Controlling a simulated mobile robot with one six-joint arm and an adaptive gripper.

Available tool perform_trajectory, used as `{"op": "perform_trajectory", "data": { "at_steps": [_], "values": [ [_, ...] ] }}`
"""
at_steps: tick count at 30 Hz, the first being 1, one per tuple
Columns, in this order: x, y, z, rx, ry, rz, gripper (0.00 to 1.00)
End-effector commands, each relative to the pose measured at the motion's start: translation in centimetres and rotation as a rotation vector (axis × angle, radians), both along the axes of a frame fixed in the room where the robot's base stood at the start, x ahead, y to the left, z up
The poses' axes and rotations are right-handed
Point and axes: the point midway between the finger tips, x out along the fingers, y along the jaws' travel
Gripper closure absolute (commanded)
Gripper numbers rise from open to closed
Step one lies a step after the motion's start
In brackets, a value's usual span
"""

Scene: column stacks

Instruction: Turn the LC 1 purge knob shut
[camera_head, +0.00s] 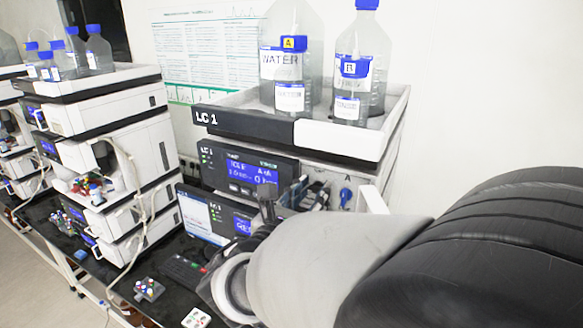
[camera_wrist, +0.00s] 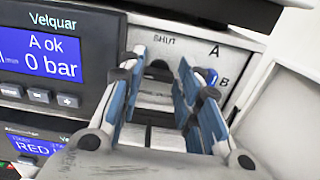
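The LC 1 stack (camera_head: 250,126) stands in the middle of the head view. In the wrist view, a dark rounded knob (camera_wrist: 158,71) sits on the pale pump front under the word SHUT. My gripper (camera_wrist: 160,63) is open, its blue-padded fingers on either side of this knob; I cannot tell whether they touch it. The knob's lower part and pointer direction are unclear. My gripper also shows in the head view (camera_head: 292,192), in front of the pump, where the arm hides part of the panel.
A blue knob (camera_head: 346,194) by the letters A and B is just right of the gripper. The pump display (camera_wrist: 40,52) reads "A ok, 0 bar". Solvent bottles (camera_head: 290,60) stand in the top tray. Another stack (camera_head: 110,150) is at left.

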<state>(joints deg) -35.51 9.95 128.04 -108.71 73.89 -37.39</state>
Motion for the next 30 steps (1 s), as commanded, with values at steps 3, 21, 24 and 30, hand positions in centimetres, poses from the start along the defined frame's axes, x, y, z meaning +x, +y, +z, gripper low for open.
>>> {"op": "perform_trajectory", "data": {
  "at_steps": [3, 21, 24, 30],
  "values": [
    [0.01, 0.0, -0.01, 0.0, 0.0, 0.0, 0.79],
    [0.0, -0.02, -0.29, 0.051, -0.031, 0.0, 0.96],
    [-0.02, -0.06, -0.37, 0.099, -0.059, 0.0, 0.96],
    [-0.05, -0.11, -0.6, 0.238, -0.141, 0.0, 0.96]
  ]
}}
